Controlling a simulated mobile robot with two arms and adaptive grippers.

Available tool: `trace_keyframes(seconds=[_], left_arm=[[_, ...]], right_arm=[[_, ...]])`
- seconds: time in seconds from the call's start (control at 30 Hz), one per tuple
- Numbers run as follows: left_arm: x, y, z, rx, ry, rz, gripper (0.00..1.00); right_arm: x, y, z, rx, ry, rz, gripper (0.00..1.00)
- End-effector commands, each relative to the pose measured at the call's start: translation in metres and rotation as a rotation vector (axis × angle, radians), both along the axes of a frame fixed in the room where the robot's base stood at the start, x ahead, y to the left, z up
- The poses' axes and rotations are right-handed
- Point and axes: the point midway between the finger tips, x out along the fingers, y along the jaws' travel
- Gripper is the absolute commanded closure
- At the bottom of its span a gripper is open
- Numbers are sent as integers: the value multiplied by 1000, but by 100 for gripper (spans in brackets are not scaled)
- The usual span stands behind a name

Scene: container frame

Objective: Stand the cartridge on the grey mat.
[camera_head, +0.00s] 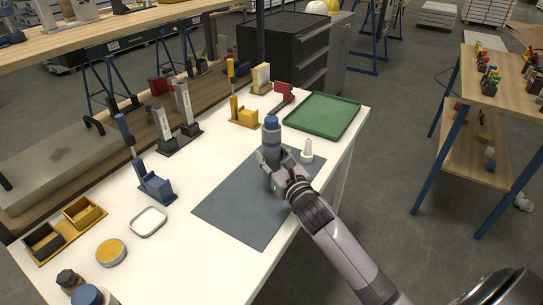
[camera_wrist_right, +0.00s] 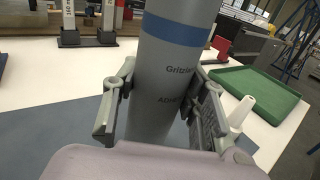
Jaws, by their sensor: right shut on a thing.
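The cartridge (camera_head: 271,137) is a grey cylinder with a blue band and a blue cap, upright over the far part of the grey mat (camera_head: 237,210). My right gripper (camera_head: 272,165) is shut around its lower body. In the right wrist view the cartridge (camera_wrist_right: 168,75) stands between the two fingers of the right gripper (camera_wrist_right: 160,115), with the blue band above them. Its lower end is hidden by the gripper, so I cannot tell whether it touches the mat. My left gripper is not in view.
A white nozzle-like piece (camera_head: 307,153) stands close right of my right gripper. A green tray (camera_head: 322,116) lies behind it. Left of the mat are a blue holder (camera_head: 157,187), a white dish (camera_head: 149,222) and a yellow-topped tin (camera_head: 111,252). The mat's near part is clear.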

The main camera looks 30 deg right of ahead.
Motion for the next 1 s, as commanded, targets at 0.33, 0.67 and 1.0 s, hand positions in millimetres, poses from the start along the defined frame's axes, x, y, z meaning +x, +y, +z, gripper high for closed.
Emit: trace_keyframes(seconds=[0.33,0.67,1.0], left_arm=[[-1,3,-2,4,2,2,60],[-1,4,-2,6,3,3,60],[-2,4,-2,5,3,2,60]], right_arm=[[0,0,-3,0,1,0,49],[0,0,-3,0,0,0,40],[-26,1,-1,-3,2,1,40]])
